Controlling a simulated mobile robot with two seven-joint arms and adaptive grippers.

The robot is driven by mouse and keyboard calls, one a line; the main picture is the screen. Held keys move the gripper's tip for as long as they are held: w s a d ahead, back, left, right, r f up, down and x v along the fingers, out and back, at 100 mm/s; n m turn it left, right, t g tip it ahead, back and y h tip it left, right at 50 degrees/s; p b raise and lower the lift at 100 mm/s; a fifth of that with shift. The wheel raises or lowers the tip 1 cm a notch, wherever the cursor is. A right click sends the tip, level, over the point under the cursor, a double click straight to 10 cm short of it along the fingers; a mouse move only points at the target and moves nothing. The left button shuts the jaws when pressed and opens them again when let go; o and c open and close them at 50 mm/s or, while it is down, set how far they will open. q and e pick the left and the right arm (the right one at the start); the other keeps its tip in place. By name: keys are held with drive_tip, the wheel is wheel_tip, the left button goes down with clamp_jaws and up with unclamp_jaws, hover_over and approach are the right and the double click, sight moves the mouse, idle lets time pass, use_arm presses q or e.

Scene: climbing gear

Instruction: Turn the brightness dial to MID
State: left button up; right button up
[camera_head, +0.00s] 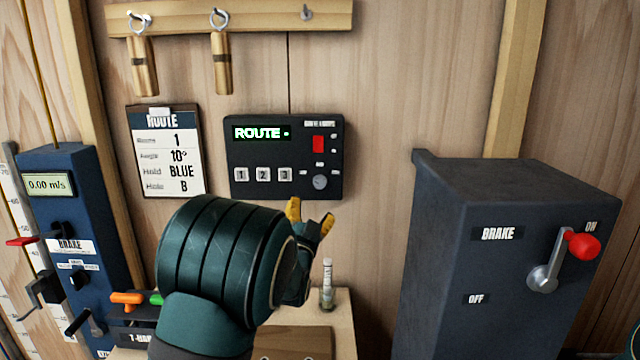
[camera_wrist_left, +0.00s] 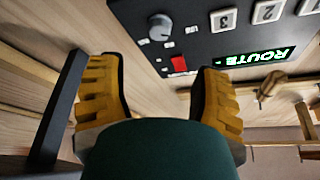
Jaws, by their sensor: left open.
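The brightness dial (camera_head: 320,182) is a small grey round knob at the lower right of the black control panel (camera_head: 240,148). The panel also has a lit display reading ROUTE, a red switch (camera_head: 318,144) and buttons 1, 2 and 3. The dial's setting is too small to read. My left gripper (camera_head: 310,220) is open and empty, just below the dial in the head view. In the left wrist view, the dial (camera_wrist_left: 160,27) shows beyond the gap between the yellow-padded fingers (camera_wrist_left: 158,95), apart from them. My right gripper is out of view.
A route card (camera_head: 168,183) hangs left of the panel. Below is a small wooden ledge (camera_head: 343,325) with a small bottle (camera_head: 327,285). A dark brake box (camera_head: 490,260) with a red-knobbed lever (camera_head: 583,246) stands right; a blue brake unit (camera_head: 95,230) stands left.

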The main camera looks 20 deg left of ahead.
sight(320, 183)
use_arm(q)
drive_tip(key=p+x, duration=0.1)
drive_tip(key=x, duration=0.9)
drive_tip(key=shift+w+f, duration=0.15)
drive_tip(key=shift+w, duration=0.1)
drive_tip(key=shift+c, duration=0.2)
drive_tip(key=shift+s, duration=0.1)
clamp_jaws()
